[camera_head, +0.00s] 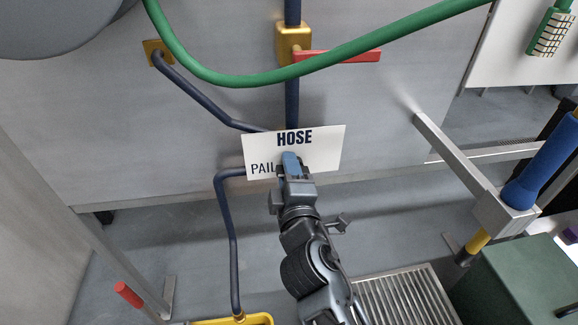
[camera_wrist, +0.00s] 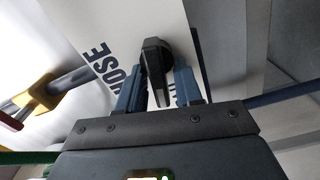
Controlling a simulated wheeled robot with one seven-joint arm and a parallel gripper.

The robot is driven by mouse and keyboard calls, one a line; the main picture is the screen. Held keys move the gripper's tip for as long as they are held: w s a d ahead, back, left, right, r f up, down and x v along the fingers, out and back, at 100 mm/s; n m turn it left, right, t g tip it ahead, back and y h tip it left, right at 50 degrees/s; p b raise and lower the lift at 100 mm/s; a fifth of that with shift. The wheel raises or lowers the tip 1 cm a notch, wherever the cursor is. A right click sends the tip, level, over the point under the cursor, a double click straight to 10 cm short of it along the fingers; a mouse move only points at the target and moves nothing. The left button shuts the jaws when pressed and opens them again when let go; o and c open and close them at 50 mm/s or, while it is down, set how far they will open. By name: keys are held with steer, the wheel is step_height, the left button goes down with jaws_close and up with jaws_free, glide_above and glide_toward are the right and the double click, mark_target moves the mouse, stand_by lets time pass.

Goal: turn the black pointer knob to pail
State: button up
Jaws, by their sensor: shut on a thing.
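The black pointer knob (camera_wrist: 154,58) stands on a white label plate (camera_head: 327,148) in the wrist view. My gripper (camera_head: 291,163) is at the plate's lower middle in the head view, its blue fingers (camera_wrist: 160,92) on either side of the knob and shut on it. The knob is hidden behind my gripper in the head view.
A green hose (camera_head: 245,78) hangs across above the plate. A brass valve with a red lever (camera_head: 345,56) is above it.

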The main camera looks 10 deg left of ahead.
steer(key=shift+f+n, duration=0.25)
steer(key=shift+n, duration=0.95)
steer(key=o, duration=1)
steer(key=shift+s, duration=0.1)
steer(key=v, duration=0.7)
steer(key=shift+s, duration=0.35)
steer(key=shift+d, duration=0.1)
